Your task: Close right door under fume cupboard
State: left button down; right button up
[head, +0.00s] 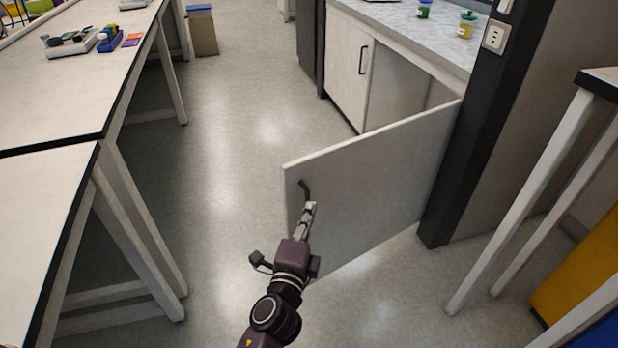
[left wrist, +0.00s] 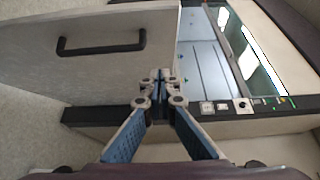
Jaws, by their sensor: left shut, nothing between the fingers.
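The right door (head: 370,190) under the fume cupboard stands wide open, swung out over the floor, hinged near the dark post at the right. Its dark handle (head: 304,189) is near the free edge; the handle also shows in the left wrist view (left wrist: 101,47). My left gripper (head: 309,206) is shut and empty, with its tips close to the door just below the handle. In the left wrist view the fingertips (left wrist: 160,84) are together near the door's edge, not around the handle. Contact with the door cannot be told. My right gripper is out of view.
The left cupboard door (head: 348,62) is closed. Jars stand on the worktop (head: 400,25) above. A dark post (head: 465,140) with a socket is right of the open door. A white bench (head: 60,110) stands left, a table leg (head: 520,210) right. The floor between (head: 230,130) is clear.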

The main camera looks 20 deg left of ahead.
pick_arm(q)
send_near(311, 170)
jog(key=w+d, duration=0.2)
jog(key=w, duration=0.2)
jog(key=shift+w+a, duration=0.65)
jog(key=shift+a, duration=0.05)
jog(key=shift+w+a, duration=0.35)
jog(key=shift+a, duration=0.05)
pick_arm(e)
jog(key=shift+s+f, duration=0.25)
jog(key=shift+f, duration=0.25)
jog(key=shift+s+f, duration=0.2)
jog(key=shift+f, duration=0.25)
pick_arm(q)
jog(key=shift+a, duration=0.15)
